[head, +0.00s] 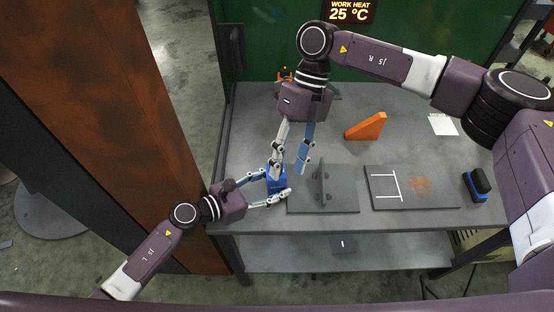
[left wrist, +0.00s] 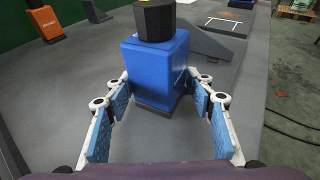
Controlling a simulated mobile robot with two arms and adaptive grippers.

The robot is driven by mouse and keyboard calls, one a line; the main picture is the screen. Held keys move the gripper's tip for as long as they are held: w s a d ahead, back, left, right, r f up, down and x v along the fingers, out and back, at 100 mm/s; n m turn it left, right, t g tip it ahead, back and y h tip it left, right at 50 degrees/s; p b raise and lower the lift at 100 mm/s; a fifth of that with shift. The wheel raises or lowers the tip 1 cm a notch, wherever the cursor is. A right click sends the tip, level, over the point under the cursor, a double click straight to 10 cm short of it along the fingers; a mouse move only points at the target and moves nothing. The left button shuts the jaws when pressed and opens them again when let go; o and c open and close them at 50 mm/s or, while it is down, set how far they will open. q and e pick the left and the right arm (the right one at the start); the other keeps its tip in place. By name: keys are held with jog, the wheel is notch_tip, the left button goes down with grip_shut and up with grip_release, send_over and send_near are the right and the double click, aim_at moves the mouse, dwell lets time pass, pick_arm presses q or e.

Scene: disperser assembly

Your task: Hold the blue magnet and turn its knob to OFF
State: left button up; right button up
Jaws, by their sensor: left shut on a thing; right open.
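The blue magnet (head: 276,183) stands near the front left of the grey table. It is a blue block with a black knob on top (left wrist: 155,20) in the left wrist view, with a bit of yellow at the upper edge. The blue body (left wrist: 155,65) sits between the fingers of my left gripper (head: 274,187), which is shut on it. My right gripper (head: 289,164) points down from above, open, its fingertips close over the magnet. In the head view it partly hides the knob, and I cannot read the knob's setting.
A grey plate with an upright bracket (head: 338,199) is just right of the magnet. Further right lie a plate with white lines (head: 385,203) and a blue-black brush (head: 477,184). An orange wedge (head: 366,127) and a paper (head: 443,125) are behind. A rusty column (head: 120,90) stands left.

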jog(key=w+a+r+n+t+h, duration=0.2)
jog(key=w+a+r+n+t, duration=0.1)
jog(key=w+r+n+t, duration=0.25)
jog(key=shift+n+g, duration=0.25)
jog(key=shift+n, duration=0.2)
notch_tip(320, 180, down, 12)
jog(key=shift+d+f, duration=0.1)
jog(key=shift+d, duration=0.05)
grip_shut()
jog(key=shift+n, duration=1.5)
grip_release()
